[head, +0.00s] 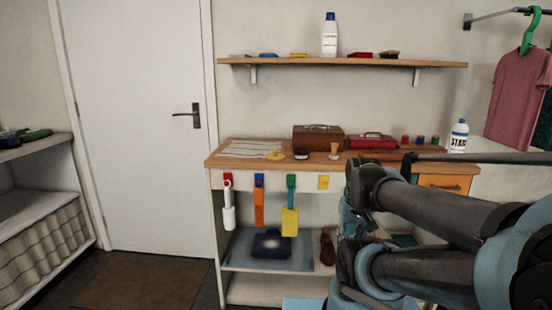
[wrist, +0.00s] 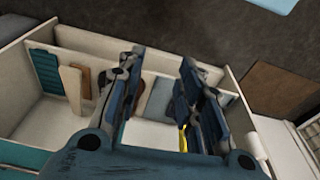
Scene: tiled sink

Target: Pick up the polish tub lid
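I cannot make out the polish tub lid for certain in either view. In the head view a small dark round item (head: 301,154) lies on the wooden worktop (head: 235,162), in front of a brown case; it is too small to identify. Small red, blue and green-topped tubs (head: 420,140) stand at the right of the worktop. In the wrist view my gripper (wrist: 160,85) has its two fingers apart with nothing visible between them. It is above a white-walled compartment unit (wrist: 50,120). My arm covers the lower right of the head view.
A wall shelf (head: 340,62) is above. Dark floor (wrist: 150,22) is open beside the unit.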

